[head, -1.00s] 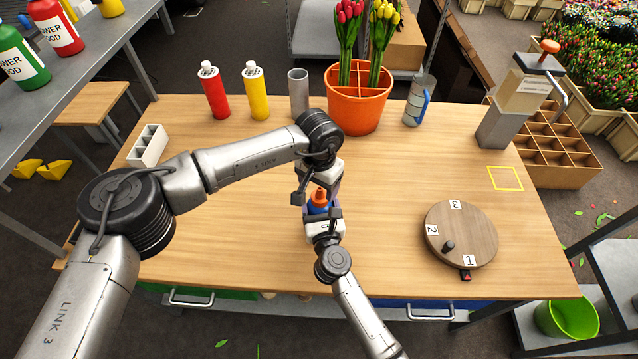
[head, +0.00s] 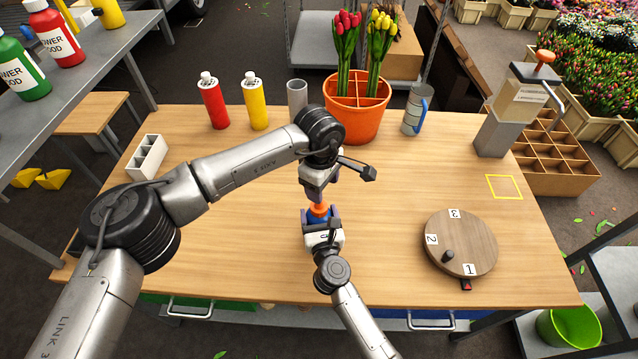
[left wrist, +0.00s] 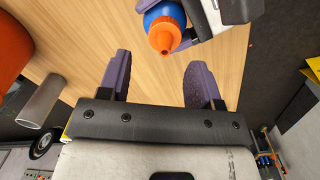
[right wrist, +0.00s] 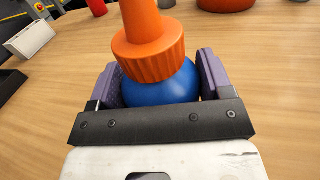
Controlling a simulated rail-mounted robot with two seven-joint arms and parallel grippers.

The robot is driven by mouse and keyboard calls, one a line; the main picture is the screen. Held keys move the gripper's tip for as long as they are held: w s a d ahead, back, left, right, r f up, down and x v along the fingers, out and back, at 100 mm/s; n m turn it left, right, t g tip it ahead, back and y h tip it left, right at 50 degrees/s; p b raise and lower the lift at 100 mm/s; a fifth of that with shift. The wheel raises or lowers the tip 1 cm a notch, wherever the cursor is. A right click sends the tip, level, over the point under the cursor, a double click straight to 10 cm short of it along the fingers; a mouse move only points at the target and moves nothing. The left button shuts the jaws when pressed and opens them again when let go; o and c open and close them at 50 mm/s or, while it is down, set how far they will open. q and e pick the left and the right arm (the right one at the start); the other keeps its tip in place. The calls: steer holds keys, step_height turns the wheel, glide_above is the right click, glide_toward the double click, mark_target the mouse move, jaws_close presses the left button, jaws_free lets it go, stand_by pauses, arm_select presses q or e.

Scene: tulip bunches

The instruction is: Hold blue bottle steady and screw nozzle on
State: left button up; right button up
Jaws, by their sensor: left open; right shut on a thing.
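The blue bottle (head: 317,218) stands at the middle of the table, mostly hidden in the head view by my right gripper (head: 321,221). My right gripper is shut around the bottle; the right wrist view shows its blue shoulder (right wrist: 165,92) between the fingers. The orange nozzle (head: 318,207) sits on top of the bottle. In the right wrist view the nozzle's ribbed collar (right wrist: 150,62) rests against the blue shoulder. My left gripper (head: 338,186) is open and empty, just above and behind the nozzle. In the left wrist view the nozzle (left wrist: 164,37) lies beyond its spread fingers, apart from them.
Red (head: 213,103) and yellow (head: 256,103) bottles, a grey cylinder (head: 297,96), a tulip pot (head: 355,118) and a blue-handled cup (head: 416,110) line the back. A round numbered turntable (head: 465,240) is at right, a white holder (head: 148,157) at left. Table between is clear.

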mark_target(311, 220)
arm_select(q)
steer(key=n, duration=0.4)
steer(key=shift+a, duration=0.15)
steer(key=n, duration=0.6)
steer(key=shift+a, duration=0.15)
steer(key=n, duration=0.5)
steer(key=shift+a+y, duration=0.1)
steer(key=shift+y, duration=0.2)
steer(key=n, duration=0.4)
steer(key=shift+n, duration=0.4)
steer(key=shift+s, duration=0.1)
steer(key=shift+f, duration=3.95)
steer(key=shift+c, duration=0.2)
